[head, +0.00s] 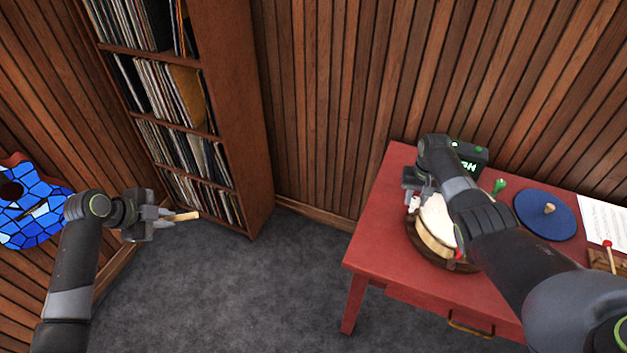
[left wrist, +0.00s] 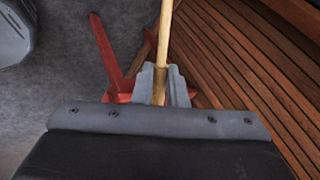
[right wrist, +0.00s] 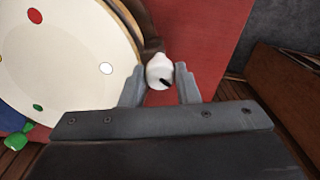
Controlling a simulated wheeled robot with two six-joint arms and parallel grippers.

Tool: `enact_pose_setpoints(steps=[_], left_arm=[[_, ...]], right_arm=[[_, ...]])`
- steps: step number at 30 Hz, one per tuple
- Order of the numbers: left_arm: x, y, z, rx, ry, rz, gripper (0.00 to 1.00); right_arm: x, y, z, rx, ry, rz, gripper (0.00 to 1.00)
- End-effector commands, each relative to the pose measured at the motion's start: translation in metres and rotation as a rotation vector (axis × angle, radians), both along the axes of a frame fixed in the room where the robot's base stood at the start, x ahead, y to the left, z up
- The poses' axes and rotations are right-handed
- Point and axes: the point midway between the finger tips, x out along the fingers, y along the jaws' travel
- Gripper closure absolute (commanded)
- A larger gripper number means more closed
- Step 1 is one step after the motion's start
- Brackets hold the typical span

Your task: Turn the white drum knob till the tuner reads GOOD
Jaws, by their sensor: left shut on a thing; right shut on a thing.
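The drum (head: 436,243) lies on the red table, partly hidden by my right arm; its pale head with coloured dots shows in the right wrist view (right wrist: 70,62). The white knob (right wrist: 159,72) sits at the drum's rim, with a dark mark on it. My right gripper (right wrist: 160,85) is shut on the knob, one finger on each side. The black tuner (head: 472,158) stands behind my right arm; its green lettering is partly hidden and I cannot read the whole word. My left gripper (head: 168,217) is shut on a wooden stick (left wrist: 165,35), over the floor away from the table.
The red table (head: 384,235) also bears a blue disc (head: 545,218), a green-headed mallet (head: 498,186), a red-headed mallet (head: 608,246) and a white sheet (head: 603,222). A record shelf (head: 240,120) stands against the wall. A blue ukulele (head: 35,215) hangs at left. The grey floor between is clear.

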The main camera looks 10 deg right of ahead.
Motion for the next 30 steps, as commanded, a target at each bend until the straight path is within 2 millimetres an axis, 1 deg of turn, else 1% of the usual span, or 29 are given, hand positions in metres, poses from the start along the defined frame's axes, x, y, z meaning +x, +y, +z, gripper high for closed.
enact_pose_setpoints(steps=[6,16,17,21,30], left_arm=[[0.0001,-0.0001,0.0005,0.000,0.000,0.000,1.00],[0.0000,0.0000,0.0004,0.000,0.000,0.000,1.00],[0.0001,0.0000,0.0004,0.000,0.000,0.000,1.00],[0.0000,0.0000,0.0004,0.000,0.000,0.000,1.00],[0.0001,0.0000,0.0007,0.000,0.000,0.000,1.00]], right_arm=[[0.0000,0.0004,-0.0002,0.001,0.000,0.030,0.94],[0.0000,0.0004,-0.0002,0.001,0.000,0.030,0.94],[0.0000,0.0004,-0.0002,0.001,0.000,0.030,0.68],[0.0001,0.0004,-0.0001,0.001,0.000,0.030,0.50],[0.0001,0.0001,0.0009,0.000,0.000,0.029,0.50]])
